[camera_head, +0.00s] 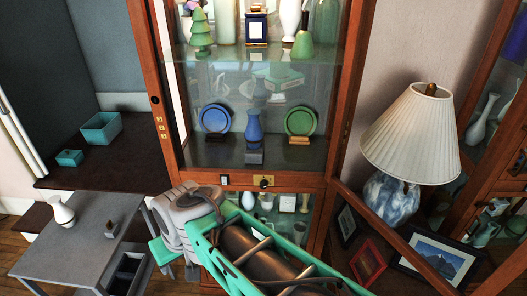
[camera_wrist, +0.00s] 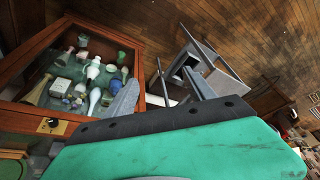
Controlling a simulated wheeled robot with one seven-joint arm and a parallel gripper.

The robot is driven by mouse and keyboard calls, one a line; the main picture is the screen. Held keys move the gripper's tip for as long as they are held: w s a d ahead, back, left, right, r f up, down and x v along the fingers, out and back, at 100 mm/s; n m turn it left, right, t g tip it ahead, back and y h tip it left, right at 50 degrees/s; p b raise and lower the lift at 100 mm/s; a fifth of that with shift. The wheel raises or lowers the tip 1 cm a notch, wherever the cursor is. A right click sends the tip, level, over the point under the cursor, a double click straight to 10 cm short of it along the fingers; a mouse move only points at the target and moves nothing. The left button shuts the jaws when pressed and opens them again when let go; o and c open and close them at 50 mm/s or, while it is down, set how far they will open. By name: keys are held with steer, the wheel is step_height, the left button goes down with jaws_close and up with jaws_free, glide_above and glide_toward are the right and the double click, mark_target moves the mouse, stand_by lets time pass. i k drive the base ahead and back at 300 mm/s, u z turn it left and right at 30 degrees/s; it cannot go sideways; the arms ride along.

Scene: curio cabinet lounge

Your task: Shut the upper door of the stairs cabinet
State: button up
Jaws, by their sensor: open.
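A tall wooden cabinet with glass (camera_head: 151,60) fills the middle of the head view. Its upper part holds a blue plate (camera_head: 215,120), a green plate (camera_head: 300,121) and a blue vase. A brass lock (camera_head: 263,182) sits on the rail below. I cannot tell from this view whether the upper door is ajar. In the wrist view a wooden glazed frame (camera_wrist: 139,72) with a brass lock (camera_wrist: 48,124) stands left of my gripper, with several vases behind the glass. My gripper (camera_wrist: 162,93) is open and empty. In the head view, my arm hides much of the lower section.
A lamp (camera_head: 412,135) and picture frames (camera_head: 437,258) stand close on the right, near another glazed cabinet (camera_head: 468,100). A grey table (camera_head: 62,262) with a white vase (camera_head: 61,211) stands at lower left. Teal boxes (camera_head: 101,128) rest on a dark surface behind it.

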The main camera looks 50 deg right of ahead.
mark_target(516, 264)
steer(key=k, duration=0.4)
steer(key=z, duration=1.1)
steer(key=i, duration=0.45)
steer(key=u, duration=0.85)
steer(key=k, duration=0.75)
steer(key=u, duration=0.85)
steer(key=k, duration=1.3)
steer(key=z, duration=0.5)
